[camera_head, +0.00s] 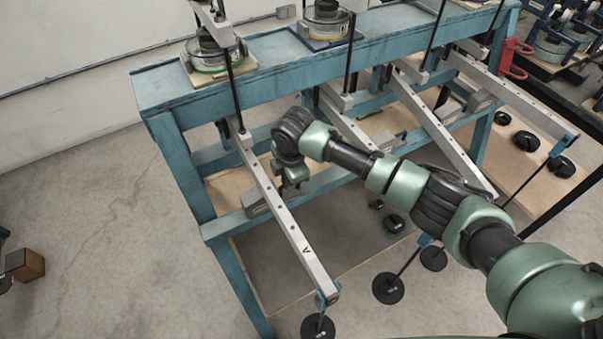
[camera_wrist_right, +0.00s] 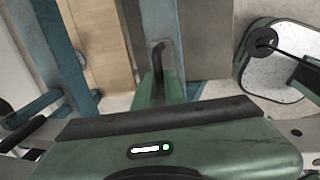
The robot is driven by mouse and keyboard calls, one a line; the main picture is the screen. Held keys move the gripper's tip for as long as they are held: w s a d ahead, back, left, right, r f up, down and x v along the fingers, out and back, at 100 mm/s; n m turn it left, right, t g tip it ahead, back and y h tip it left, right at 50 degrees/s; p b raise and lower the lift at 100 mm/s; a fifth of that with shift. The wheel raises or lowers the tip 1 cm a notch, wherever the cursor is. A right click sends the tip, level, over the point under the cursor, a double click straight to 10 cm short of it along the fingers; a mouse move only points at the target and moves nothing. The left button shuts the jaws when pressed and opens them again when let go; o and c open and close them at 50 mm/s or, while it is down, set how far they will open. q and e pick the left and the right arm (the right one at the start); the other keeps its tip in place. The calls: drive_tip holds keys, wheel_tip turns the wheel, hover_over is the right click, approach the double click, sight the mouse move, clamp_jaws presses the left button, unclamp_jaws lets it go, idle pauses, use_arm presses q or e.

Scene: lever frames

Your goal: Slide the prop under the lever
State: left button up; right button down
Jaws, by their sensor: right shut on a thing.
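The lever marked A (camera_head: 293,225) is a long pale grey bar sloping from the blue frame toward the front. The prop (camera_head: 258,209), a grey metal block, shows at the lever's left side, low on the frame's blue rail; the lever hides part of it. My right gripper (camera_head: 291,188) is just right of the lever, low beside it, and is shut on the prop. In the right wrist view a dark bent handle (camera_wrist_right: 157,58) stands in front of my green gripper body. The exact grip is hidden. My left gripper is not in view.
The blue frame (camera_head: 170,95) carries more levers (camera_head: 430,122) to the right, with similar grey blocks (camera_head: 393,139). Black weights hang at lever ends, one (camera_head: 318,326) below lever A. Loose black weights (camera_head: 393,223) lie on the grey mat.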

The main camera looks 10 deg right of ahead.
drive_tip(key=shift+s+a, duration=0.35)
drive_tip(key=shift+a, duration=0.4)
drive_tip(key=c, duration=1.5)
unclamp_jaws()
drive_tip(key=shift+d+r, duration=0.15)
drive_tip(key=shift+r, duration=0.4)
use_arm(q)
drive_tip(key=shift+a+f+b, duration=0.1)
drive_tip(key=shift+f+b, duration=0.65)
drive_tip(key=shift+b, duration=0.05)
use_arm(e)
drive_tip(key=shift+s+d+r, duration=0.1)
drive_tip(key=shift+s+r, duration=0.15)
drive_tip(key=shift+r, duration=0.85)
drive_tip(key=shift+s+a+r, duration=0.1)
drive_tip(key=shift+s+r, duration=0.1)
drive_tip(key=shift+r, duration=0.9)
drive_tip(key=shift+s+d+r, duration=0.1)
drive_tip(key=shift+s+r, duration=0.15)
drive_tip(key=shift+r, duration=0.85)
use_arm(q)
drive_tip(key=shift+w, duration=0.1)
